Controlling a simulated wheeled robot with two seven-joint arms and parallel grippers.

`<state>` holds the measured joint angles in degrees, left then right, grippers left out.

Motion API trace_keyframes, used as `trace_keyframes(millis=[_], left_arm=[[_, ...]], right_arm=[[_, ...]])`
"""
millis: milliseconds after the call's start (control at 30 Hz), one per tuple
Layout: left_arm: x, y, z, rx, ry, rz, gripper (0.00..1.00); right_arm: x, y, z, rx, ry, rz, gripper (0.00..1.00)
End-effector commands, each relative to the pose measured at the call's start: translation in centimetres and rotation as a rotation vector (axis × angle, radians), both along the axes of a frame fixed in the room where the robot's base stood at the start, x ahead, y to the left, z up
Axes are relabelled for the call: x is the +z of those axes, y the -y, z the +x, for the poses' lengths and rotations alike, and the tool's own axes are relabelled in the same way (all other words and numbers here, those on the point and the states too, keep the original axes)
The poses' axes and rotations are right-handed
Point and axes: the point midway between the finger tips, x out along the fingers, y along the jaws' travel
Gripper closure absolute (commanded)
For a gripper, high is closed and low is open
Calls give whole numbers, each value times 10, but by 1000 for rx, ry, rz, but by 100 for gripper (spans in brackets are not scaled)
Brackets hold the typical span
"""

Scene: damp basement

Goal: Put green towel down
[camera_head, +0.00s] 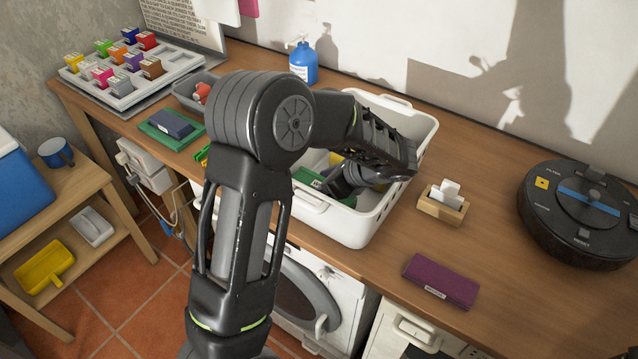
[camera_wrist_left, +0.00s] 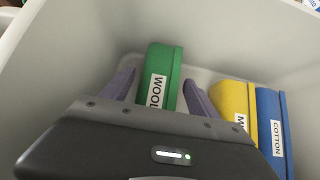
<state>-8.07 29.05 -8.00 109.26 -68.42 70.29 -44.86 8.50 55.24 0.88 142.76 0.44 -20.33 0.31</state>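The green towel (camera_wrist_left: 160,78), labelled "WOOL", stands on edge in a white basket (camera_head: 352,232); part of it also shows in the head view (camera_head: 307,177). My left gripper (camera_wrist_left: 158,88) reaches down into the basket. Its two fingers are apart, one on each side of the green towel, with gaps visible between them and the towel. In the head view my arm hides much of the basket's inside and the fingertips. My right gripper is in neither view.
A yellow towel (camera_wrist_left: 236,106) and a blue towel (camera_wrist_left: 272,128) stand beside the green one. Basket walls surround the gripper. A purple folded cloth (camera_head: 441,281), a wooden holder (camera_head: 443,205) and a robot vacuum (camera_head: 580,212) lie right. A green folded cloth (camera_head: 152,133) lies left under a navy one.

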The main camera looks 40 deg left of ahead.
Motion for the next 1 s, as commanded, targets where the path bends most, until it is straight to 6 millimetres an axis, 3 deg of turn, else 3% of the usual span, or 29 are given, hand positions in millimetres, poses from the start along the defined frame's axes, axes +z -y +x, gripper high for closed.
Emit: trace_keyframes(millis=[333,500,667,867,1000], left_arm=[[2,0,0,0,0,0,26],[18,0,0,0,1,0,26],[31,21,2,-2,5,-1,26],[64,54,2,-4,5,-1,26],[86,70,2,-5,2,1,26]], right_arm=[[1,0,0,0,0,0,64],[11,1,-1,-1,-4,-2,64],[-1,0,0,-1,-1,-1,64],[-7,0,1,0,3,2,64],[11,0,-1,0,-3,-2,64]])
